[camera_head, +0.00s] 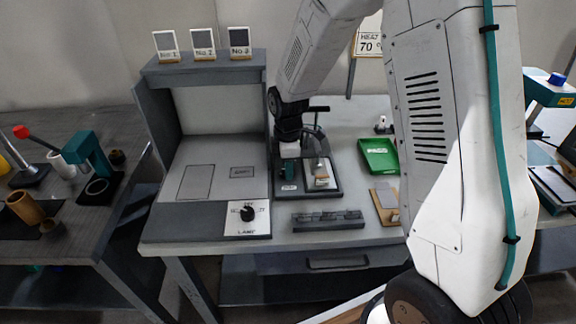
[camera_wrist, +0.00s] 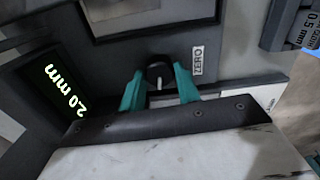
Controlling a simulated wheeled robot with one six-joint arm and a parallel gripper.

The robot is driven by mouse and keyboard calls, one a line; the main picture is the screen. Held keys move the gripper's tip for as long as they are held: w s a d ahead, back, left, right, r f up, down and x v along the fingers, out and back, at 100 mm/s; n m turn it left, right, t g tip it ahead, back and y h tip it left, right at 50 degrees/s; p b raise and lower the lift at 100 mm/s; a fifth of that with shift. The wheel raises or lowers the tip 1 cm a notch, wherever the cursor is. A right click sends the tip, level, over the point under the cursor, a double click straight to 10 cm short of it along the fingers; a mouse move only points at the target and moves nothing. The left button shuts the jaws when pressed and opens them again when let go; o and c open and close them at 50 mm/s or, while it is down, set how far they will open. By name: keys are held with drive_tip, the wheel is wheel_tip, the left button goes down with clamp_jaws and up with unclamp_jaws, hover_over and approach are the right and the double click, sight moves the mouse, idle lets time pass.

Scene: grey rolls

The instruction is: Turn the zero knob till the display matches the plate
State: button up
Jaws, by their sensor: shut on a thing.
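The zero knob (camera_wrist: 159,73) is black and round with a pale pointer line, beside a white ZERO label (camera_wrist: 198,60). My gripper (camera_wrist: 160,80) is shut on the knob, with a teal finger on each side of it. The lit display (camera_wrist: 62,90) on the left of the wrist view reads 2.0 mm. A plate (camera_wrist: 304,30) at the upper right of the wrist view ends in 0.5 mm; its upper text is partly unclear. In the head view, my arm reaches down to the dark gauge stand (camera_head: 326,188); the knob cannot be made out there.
A dark slotted block (camera_head: 328,220) lies in front of the stand. A green tray (camera_head: 380,155) and a clipboard (camera_head: 386,203) are to its right. A booth with a lamp knob (camera_head: 247,213) stands to the left. A heat sign (camera_head: 368,44) reads 70.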

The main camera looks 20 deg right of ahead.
drive_tip(key=shift+n, duration=1)
drive_tip(key=o, duration=1)
drive_tip(key=shift+c, duration=0.2)
drive_tip(key=shift+r, duration=0.1)
wheel_tip(320, 180, up, 8)
drive_tip(key=shift+f, duration=0.15)
